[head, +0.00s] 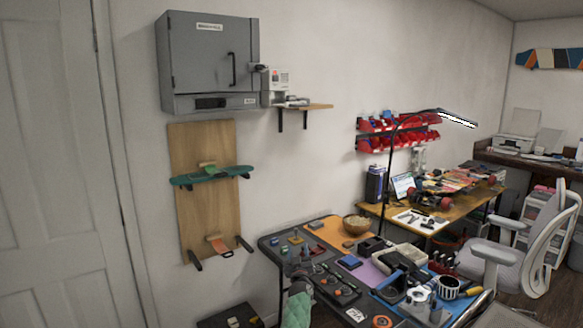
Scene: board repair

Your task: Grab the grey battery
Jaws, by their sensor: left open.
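I cannot pick out the grey battery for certain among the many small items on the workbench (330,222). A small grey-blue block (350,262) lies near the bench's middle, and another small grey block (316,225) lies on the orange mat (331,234); both are too small to identify. My right gripper is not in view.
A white office chair (500,255) stands at the right. A grey cabinet (205,55) hangs on the wall.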

